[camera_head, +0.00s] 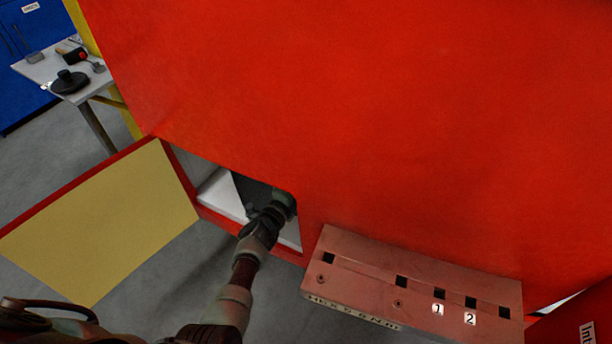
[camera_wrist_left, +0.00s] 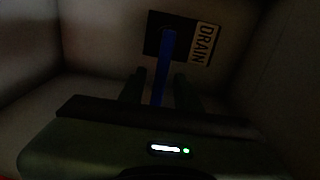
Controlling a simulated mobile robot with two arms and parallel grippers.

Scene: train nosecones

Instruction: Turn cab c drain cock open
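The blue drain cock handle (camera_wrist_left: 163,75) shows in the left wrist view, hanging down slightly tilted from a dark square plate. A "DRAIN" label (camera_wrist_left: 205,44) is beside its top. My left gripper (camera_wrist_left: 159,76) has one finger on each side of the handle's lower part, with visible gaps; it looks open. In the head view my left gripper (camera_head: 284,200) reaches into the open compartment (camera_head: 222,194) in the red nosecone (camera_head: 380,120), and the handle is hidden there. My right gripper is not in view.
The compartment's hatch door (camera_head: 105,225), yellow inside, stands open to the left. A pale red step (camera_head: 370,275) with dark square holes juts out right of my arm. A small table (camera_head: 40,70) with tools stands at the far left. Compartment walls are close around the gripper.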

